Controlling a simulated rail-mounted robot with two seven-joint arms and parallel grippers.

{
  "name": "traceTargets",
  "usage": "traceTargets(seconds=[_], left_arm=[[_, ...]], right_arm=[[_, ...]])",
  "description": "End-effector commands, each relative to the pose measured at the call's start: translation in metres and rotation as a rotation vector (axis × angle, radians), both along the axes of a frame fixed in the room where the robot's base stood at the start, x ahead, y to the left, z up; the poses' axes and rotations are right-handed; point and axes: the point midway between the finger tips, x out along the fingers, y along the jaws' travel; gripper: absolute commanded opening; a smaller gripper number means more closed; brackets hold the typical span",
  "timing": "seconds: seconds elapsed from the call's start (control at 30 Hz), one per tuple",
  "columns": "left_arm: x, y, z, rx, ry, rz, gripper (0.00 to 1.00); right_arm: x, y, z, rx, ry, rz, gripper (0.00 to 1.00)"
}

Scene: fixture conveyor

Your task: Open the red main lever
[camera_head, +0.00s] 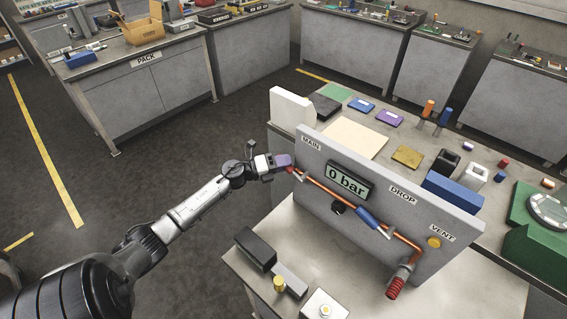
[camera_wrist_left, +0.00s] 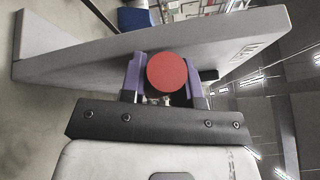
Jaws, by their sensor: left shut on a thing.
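The red main lever (camera_head: 290,170) is at the left end of the copper pipe, below the MAIN label on the grey panel (camera_head: 320,155). My left gripper (camera_head: 283,161) is at it, and its purple fingers hide most of the lever. In the left wrist view the lever's round red end (camera_wrist_left: 167,71) sits between the two purple fingers (camera_wrist_left: 166,85), which are shut on it. How far the lever is turned cannot be told. My right gripper is not in view.
The panel's display (camera_head: 348,182) reads 0 bar. A blue lever (camera_head: 368,217) and a yellow VENT knob (camera_head: 433,242) are further right on the panel. A black block (camera_head: 255,249) lies on the bench in front. The floor at left is clear.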

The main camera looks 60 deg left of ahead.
Motion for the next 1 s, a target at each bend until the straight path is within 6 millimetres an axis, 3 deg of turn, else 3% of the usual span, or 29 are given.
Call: traceTargets(seconds=[0.23,0.7,1.0], left_arm=[[0.000,0.000,0.004,0.014,0.004,0.000,0.00],[0.004,-0.015,0.034,0.367,0.093,0.000,0.00],[0.005,-0.021,0.034,0.478,0.118,0.000,0.00]], right_arm=[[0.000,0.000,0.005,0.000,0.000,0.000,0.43],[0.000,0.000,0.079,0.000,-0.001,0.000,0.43],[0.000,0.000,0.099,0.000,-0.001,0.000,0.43]])
